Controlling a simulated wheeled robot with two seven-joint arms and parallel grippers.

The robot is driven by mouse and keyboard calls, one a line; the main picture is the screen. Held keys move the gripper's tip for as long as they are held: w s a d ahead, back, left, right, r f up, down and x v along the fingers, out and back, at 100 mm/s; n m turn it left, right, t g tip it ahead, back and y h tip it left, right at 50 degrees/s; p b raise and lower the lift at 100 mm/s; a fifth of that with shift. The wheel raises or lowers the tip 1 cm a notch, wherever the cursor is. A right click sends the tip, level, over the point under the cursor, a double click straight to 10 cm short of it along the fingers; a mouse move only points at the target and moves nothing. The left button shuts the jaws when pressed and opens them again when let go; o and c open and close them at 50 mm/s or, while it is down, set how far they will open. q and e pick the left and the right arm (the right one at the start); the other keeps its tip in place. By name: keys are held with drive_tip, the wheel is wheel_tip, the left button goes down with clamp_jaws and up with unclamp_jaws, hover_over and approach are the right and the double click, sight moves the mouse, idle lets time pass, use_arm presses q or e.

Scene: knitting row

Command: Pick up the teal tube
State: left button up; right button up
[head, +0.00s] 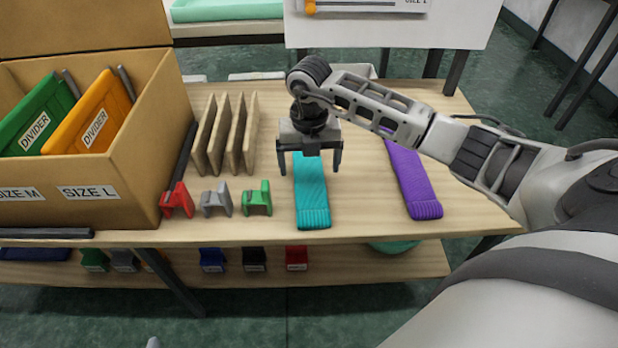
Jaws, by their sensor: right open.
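The teal tube (312,200) is a flat knitted piece with a ribbed near end. It lies lengthwise on the wooden table, in the middle of the head view. My right gripper (310,170) is above the tube's far part, pointing down, with its fingers open and one on each side of the tube in the picture. The gripper hides the tube's far end. I cannot tell how high the fingertips are above the table. My left gripper does not show clearly.
A purple knitted tube (412,180) lies to the right, partly under my right arm. Red (177,201), grey (216,201) and green (257,198) clips stand left of the teal tube. Wooden slats (225,135) stand behind them. A cardboard box (150,150) with dividers fills the left.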

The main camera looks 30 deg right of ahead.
sight(310, 182)
wheel_tip(310, 182, down, 6)
drive_tip(key=shift+w+d+r, duration=0.15)
drive_tip(key=shift+r, duration=0.05)
drive_tip(key=shift+c, duration=0.3)
drive_tip(key=c, duration=1)
